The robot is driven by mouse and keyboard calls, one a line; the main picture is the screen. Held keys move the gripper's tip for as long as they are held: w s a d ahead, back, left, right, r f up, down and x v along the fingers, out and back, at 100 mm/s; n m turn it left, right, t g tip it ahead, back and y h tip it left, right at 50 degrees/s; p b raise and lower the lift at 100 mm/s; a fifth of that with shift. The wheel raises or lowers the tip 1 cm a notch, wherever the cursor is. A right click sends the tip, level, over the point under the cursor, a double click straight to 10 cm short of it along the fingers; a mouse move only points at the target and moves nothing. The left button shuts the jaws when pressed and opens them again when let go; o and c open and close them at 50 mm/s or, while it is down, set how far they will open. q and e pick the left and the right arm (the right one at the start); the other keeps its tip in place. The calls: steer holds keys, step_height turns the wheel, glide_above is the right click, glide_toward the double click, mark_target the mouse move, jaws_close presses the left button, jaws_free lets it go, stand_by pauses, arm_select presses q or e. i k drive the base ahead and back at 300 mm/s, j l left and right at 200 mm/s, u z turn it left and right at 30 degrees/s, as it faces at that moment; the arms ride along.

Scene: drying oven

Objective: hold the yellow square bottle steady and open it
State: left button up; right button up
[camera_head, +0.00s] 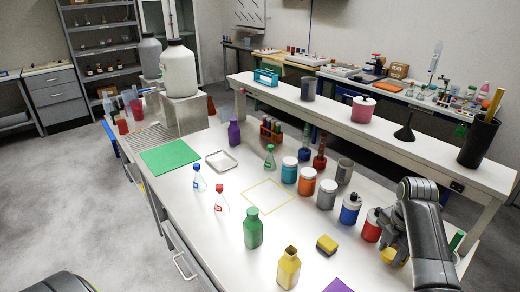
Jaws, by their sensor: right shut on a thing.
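The yellow square bottle (288,270) stands upright near the front edge of the white bench. Its top looks like an open neck with no cap on it. My right gripper (388,247) is at the right of the bench, apart from the bottle and beside the red jar (371,227). It is shut on a small yellow thing (388,255), which is partly hidden by the arm; I cannot tell for sure that it is a cap. My left gripper is out of view; only a dark piece of my arm shows at the bottom left.
A green square bottle (253,230) stands behind and left of the yellow one. A yellow and dark sponge (327,244) and a purple sheet (338,286) lie to its right. A row of lidded jars (327,194) runs along the back. A yellow outlined square (268,195) is empty.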

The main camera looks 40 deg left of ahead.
mark_target(288, 268)
steer(key=i+j, duration=0.15)
steer(key=j, duration=0.45)
steer(key=i+j, duration=0.15)
steer(key=j, duration=0.45)
steer(key=i+j, duration=0.15)
steer(key=j, duration=0.45)
steer(key=i+j, duration=0.15)
steer(key=j, duration=0.45)
steer(key=i+j, duration=0.1)
steer(key=j, duration=0.5)
steer(key=i+j, duration=0.15)
steer(key=j, duration=0.45)
steer(key=i+j, duration=0.15)
steer(key=j, duration=0.45)
steer(key=i+j, duration=0.15)
steer(key=j, duration=0.45)
